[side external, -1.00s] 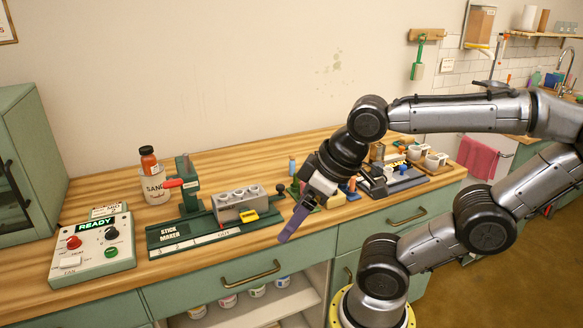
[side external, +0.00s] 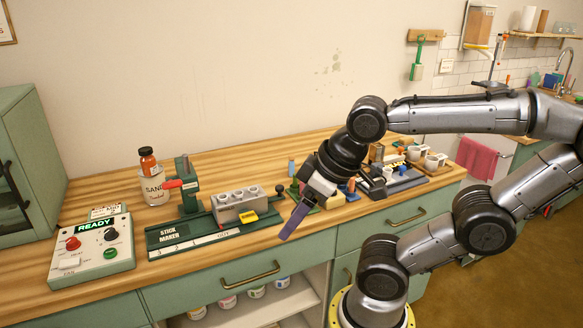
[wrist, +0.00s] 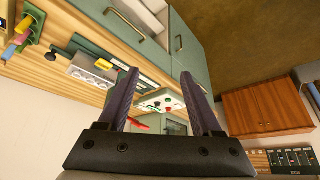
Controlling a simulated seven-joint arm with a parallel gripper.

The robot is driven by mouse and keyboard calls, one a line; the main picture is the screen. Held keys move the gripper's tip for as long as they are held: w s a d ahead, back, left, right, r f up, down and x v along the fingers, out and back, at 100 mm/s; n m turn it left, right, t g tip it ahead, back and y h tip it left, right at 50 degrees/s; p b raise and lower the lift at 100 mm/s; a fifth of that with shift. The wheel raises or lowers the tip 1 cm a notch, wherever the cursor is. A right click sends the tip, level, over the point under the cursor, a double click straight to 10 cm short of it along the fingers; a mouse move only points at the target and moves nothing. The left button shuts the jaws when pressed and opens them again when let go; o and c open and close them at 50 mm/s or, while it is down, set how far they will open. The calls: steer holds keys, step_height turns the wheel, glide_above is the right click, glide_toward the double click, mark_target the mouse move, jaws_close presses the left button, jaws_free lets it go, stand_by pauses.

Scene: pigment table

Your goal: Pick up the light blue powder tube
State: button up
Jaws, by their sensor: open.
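My gripper (side external: 292,222) has purple fingers and hangs over the front edge of the workbench, pointing down and left. In the wrist view my gripper (wrist: 158,80) is open, with nothing between its fingers. In the wrist view a green rack (wrist: 34,18) with several coloured tubes lies at the upper left, apart from the fingers. Part of the rack area is hidden behind my wrist in the side view.
A stick maker with a grey mould block (side external: 236,206) stands left of my gripper. A control box reading READY (side external: 93,250) is at the far left, near a sand jar (side external: 155,188). White cups (side external: 433,161) stand at the right. Bare wood (side external: 240,162) lies behind the stick maker.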

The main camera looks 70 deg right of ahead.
steer(key=w+d+r+m+t+h, duration=0.15)
steer(key=w+d+r+m, duration=0.35)
steer(key=w+r, duration=0.5)
steer(key=w+d+m+g+h, duration=0.1)
steer(key=w+d+m+h, duration=0.3)
steer(key=w+d, duration=0.65)
steer(key=m+g+y, duration=0.1)
steer(key=m+g, duration=0.5)
steer(key=m, duration=0.1)
glide_above(291, 158)
steer(key=a, duration=0.3)
step_height(291, 158, down, 18)
steer(key=shift+t, duration=0.25)
steer(key=x, duration=0.7)
steer(key=shift+s+f, duration=0.2)
steer(key=shift+s, duration=0.05)
steer(key=shift+d+x, duration=0.1)
steer(key=shift+x, duration=1.3)
steer(key=shift+d+x, duration=0.15)
steer(key=shift+x, duration=1.25)
steer(key=shift+w+r, duration=0.15)
jaws_close()
